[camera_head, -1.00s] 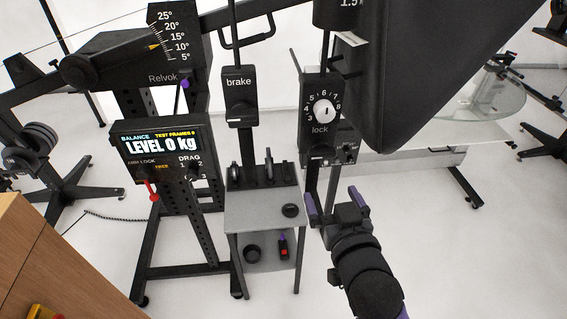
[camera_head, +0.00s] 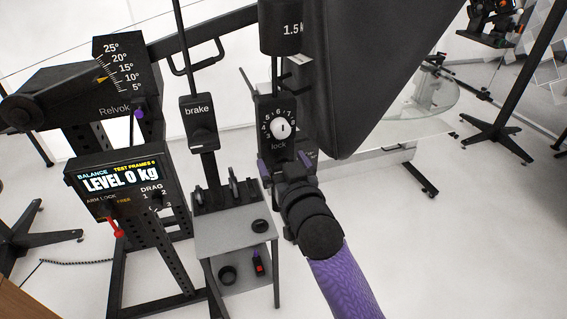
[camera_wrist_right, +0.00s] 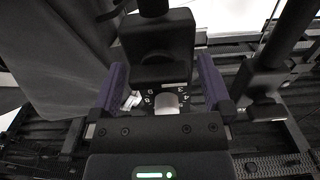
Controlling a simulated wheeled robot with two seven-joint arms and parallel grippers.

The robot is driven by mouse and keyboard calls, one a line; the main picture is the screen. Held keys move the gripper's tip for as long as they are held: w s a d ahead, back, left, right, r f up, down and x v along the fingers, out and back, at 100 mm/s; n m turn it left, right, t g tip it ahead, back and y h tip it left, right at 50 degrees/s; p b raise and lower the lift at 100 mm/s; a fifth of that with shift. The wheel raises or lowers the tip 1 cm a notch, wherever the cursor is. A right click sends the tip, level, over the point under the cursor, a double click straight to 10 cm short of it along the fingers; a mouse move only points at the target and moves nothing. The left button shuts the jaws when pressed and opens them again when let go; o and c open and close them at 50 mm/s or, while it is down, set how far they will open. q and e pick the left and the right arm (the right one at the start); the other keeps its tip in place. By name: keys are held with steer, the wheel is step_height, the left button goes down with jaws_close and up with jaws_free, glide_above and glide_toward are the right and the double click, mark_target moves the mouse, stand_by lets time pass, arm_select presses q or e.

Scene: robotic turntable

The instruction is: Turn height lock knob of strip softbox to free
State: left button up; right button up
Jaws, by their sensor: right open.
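The strip softbox (camera_head: 355,75) is a large dark panel at the upper middle of the head view. It also fills the left of the right wrist view (camera_wrist_right: 62,55). Beside it, a black lock box (camera_head: 268,108) on an upright pole carries the white round lock knob (camera_head: 281,128) with a numbered dial. My right gripper (camera_head: 286,163) is open just below the knob in the head view, its purple fingers apart. In the right wrist view the white knob (camera_wrist_right: 167,102) lies between the open fingers (camera_wrist_right: 160,88), partly hidden by the gripper body. I cannot tell whether they touch it.
A black brake box (camera_head: 199,122) on a pole stands left of the lock box. The balance panel (camera_head: 118,180) with a red lever is further left. A small grey table (camera_head: 235,232) stands below. Open floor lies to the right.

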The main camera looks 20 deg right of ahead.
steer(key=c, duration=1.2)
steer(key=n+p, duration=0.1)
steer(key=n, duration=0.2)
steer(key=shift+a+p, duration=0.1)
steer(key=shift+p, duration=0.3)
steer(key=n+p, duration=0.1)
steer(key=n, duration=0.3)
steer(key=shift+a+n, duration=0.1)
steer(key=shift+n, duration=0.2)
steer(key=n+p, duration=0.1)
steer(key=n, duration=0.4)
steer(key=shift+f, duration=0.2)
steer(key=n, duration=0.5)
steer(key=shift+a+f+p, duration=0.1)
steer(key=shift+f+p, duration=0.05)
steer(key=shift+p, duration=0.25)
steer(key=shift+n, duration=0.3)
